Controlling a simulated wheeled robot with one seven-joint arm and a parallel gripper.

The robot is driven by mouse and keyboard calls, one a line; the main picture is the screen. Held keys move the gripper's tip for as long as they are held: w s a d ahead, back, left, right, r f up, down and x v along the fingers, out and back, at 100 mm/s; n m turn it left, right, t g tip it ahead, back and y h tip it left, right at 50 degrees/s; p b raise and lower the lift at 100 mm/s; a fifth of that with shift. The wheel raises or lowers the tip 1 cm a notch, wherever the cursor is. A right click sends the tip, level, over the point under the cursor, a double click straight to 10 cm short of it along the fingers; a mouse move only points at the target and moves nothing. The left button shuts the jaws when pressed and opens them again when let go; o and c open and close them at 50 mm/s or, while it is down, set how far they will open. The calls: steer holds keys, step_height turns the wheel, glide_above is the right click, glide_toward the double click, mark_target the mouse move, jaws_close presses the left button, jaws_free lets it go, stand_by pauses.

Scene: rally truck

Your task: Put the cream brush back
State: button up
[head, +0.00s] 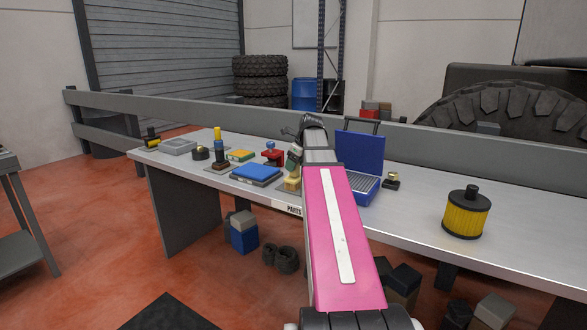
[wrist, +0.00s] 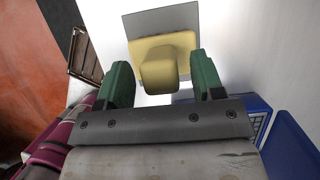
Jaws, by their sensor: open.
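The cream brush (wrist: 160,68) is a pale yellow block with a raised rounded grip, centred in the wrist view. It sits on the workbench with a grey square patch (wrist: 150,22) showing along its upper side in that view. In the head view the brush (head: 292,184) is small and partly hidden by my arm. My gripper (wrist: 160,76) is open, with one green finger on each side of the brush's grip. Gaps show between the fingers and the grip. In the head view one green finger of my gripper (head: 294,160) shows just above the brush.
A blue open case (head: 362,160) stands close to the right. A blue-topped block (head: 256,173), a red item (head: 272,153) and several small parts lie to the left.

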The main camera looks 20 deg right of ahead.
steer(key=v, duration=0.8)
steer(key=shift+w+a+r, duration=0.15)
steer(key=shift+r, duration=0.35)
